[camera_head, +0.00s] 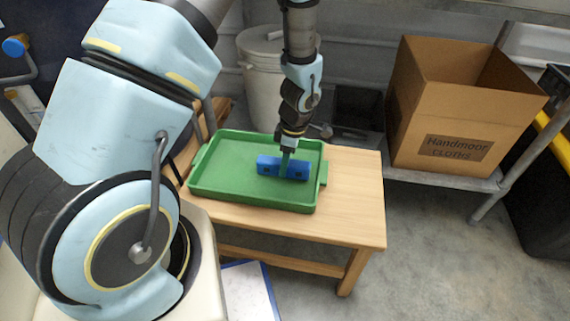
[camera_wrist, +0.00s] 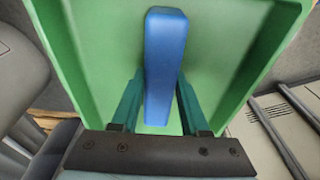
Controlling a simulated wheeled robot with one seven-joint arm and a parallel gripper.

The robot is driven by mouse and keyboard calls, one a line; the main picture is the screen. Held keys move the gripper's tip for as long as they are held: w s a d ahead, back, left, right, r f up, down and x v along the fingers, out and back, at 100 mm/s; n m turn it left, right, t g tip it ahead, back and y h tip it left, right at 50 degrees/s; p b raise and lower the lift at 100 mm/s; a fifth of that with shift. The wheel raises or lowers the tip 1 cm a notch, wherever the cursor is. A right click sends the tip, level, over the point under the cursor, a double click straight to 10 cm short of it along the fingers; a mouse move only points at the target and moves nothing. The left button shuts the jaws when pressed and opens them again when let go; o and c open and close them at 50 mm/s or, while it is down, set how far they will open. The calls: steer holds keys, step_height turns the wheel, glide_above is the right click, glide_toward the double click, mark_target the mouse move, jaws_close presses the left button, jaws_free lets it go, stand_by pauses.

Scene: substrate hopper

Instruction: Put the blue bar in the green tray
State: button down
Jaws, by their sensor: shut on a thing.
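The blue bar (camera_head: 268,165) is over the inside of the green tray (camera_head: 222,172) in the head view, right of its middle. My gripper (camera_head: 286,163) points down and is shut across the bar's middle. In the wrist view the bar (camera_wrist: 165,60) stands out between the two fingers of my gripper (camera_wrist: 158,105), with the tray floor (camera_wrist: 110,40) behind it. I cannot tell whether the bar touches the tray floor. The tray lies on a small wooden table, and its left part is empty.
The wooden table (camera_head: 352,190) has bare room right of the tray. A white bucket (camera_head: 262,80) stands behind it. An open cardboard box (camera_head: 440,115) marked "Handmoor Cloths" stands on a shelf at the right. A clipboard-like sheet (camera_head: 247,290) lies low in front.

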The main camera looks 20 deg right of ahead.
mark_target(292, 162)
steer(key=shift+f, duration=0.1)
steer(key=shift+f, duration=0.15)
steer(key=shift+c, duration=2)
jaws_free()
step_height(292, 162, up, 12)
steer(key=d+p, duration=0.2)
steer(key=a+r+m, duration=0.4)
steer(key=a, duration=0.4)
steer(key=s+a+r+m+h, duration=0.1)
steer(key=a+r+m, duration=0.3)
steer(key=a, duration=0.5)
steer(key=a+r+m, duration=0.5)
steer(key=a, duration=0.4)
steer(key=shift+s+m+t+h, duration=0.3)
steer(key=shift+t+h, duration=0.1)
